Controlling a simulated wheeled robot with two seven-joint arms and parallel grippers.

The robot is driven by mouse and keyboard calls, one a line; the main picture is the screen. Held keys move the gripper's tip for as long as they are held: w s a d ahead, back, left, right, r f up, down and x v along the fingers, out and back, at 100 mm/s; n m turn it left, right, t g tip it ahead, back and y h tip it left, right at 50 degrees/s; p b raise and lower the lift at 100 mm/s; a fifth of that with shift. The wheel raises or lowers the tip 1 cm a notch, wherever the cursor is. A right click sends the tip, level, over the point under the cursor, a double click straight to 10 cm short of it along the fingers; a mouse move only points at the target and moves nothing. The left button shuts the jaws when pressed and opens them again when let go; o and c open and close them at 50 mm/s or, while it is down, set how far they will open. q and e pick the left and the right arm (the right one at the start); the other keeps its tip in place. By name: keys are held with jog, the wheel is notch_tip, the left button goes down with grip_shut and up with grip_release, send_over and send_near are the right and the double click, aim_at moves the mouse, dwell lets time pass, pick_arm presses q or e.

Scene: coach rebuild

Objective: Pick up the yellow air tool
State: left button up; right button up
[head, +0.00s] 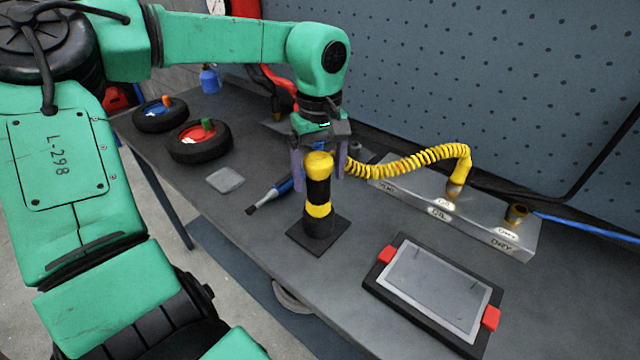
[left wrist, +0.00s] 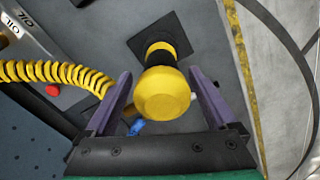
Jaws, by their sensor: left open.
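The yellow air tool (head: 319,166) has a yellow top, a black body and a yellow band. It stands upright on a dark square base on the bench. A coiled yellow hose (head: 415,160) runs from near its top to a fitting on the metal manifold. My left gripper (head: 319,172) points down above the tool, with its purple fingers open on either side of the yellow top. In the left wrist view the tool's round yellow top (left wrist: 162,93) lies between the open fingers (left wrist: 160,90); contact is not visible. My right gripper is not in view.
The metal manifold (head: 480,226) with labels stands behind the tool. A grey tablet-like panel with red corners (head: 435,290) lies front right. Two black wheel-like trays (head: 200,143), a blue-handled brush (head: 270,193) and a grey pad (head: 225,180) lie to the left. A pegboard wall stands behind.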

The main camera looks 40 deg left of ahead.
pick_arm(q)
jog(key=shift+s+f, duration=0.1)
jog(key=shift+f, duration=0.85)
grip_shut()
jog(key=shift+r, duration=0.2)
